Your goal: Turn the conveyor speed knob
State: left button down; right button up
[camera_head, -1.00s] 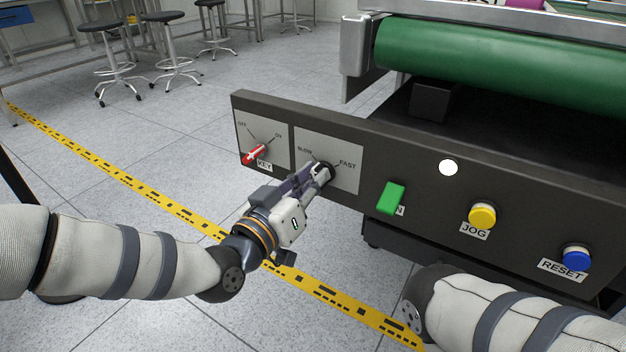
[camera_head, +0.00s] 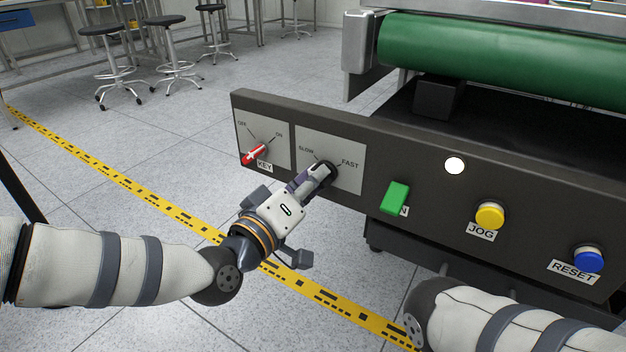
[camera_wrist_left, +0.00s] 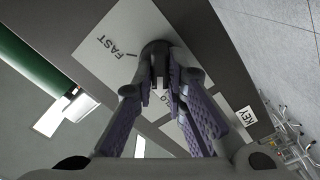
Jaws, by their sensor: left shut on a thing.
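The speed knob (camera_head: 331,168) is a dark round dial on a light plate marked SLOW and FAST, on the dark control panel (camera_head: 375,150). My left gripper (camera_head: 322,174) is shut on the knob, its fingers covering much of it in the head view. In the left wrist view the knob (camera_wrist_left: 156,50) sits between the tips of the two fingers (camera_wrist_left: 160,82), with a light mark on its grip; FAST is readable and the other word is mostly hidden. My right arm shows at the lower right of the head view, but its gripper is out of frame.
A red key switch (camera_head: 254,154) is left of the knob. A green switch (camera_head: 395,197), yellow JOG button (camera_head: 490,214) and blue RESET button (camera_head: 587,258) are to the right. The green conveyor roller (camera_head: 480,50) is behind. Floor in front is open.

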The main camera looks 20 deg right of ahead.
dwell(0.3)
pick_arm(q)
jog(key=c, duration=1.6)
grip_release()
jog(key=v, duration=1.2)
jog(key=shift+s, duration=0.1)
